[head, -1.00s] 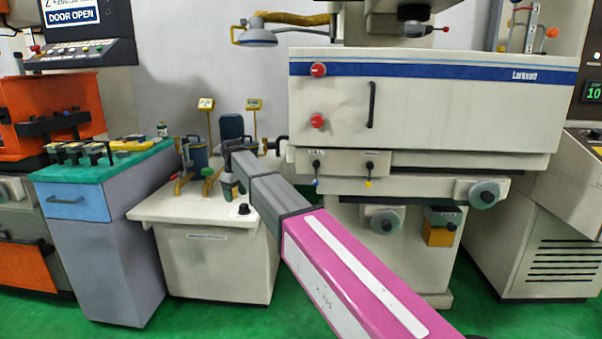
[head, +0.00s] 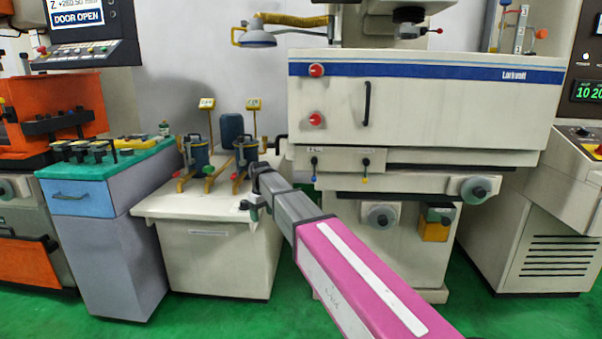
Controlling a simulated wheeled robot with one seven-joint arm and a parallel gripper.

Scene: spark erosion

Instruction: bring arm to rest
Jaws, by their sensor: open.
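My arm, with a pink link and grey forearm, reaches from the bottom right up to the right edge of the white bench (head: 215,262). My gripper (head: 251,212) is at its far end, small and dark, beside the bench's right front corner. It is open, and I see nothing between its fingers.
A lilac cabinet (head: 108,250) with a green top and several black holders stands at left. The large white machine (head: 430,110) fills the right, its knobs and levers close to my arm. An orange machine (head: 50,105) is at far left. Green floor is free in front.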

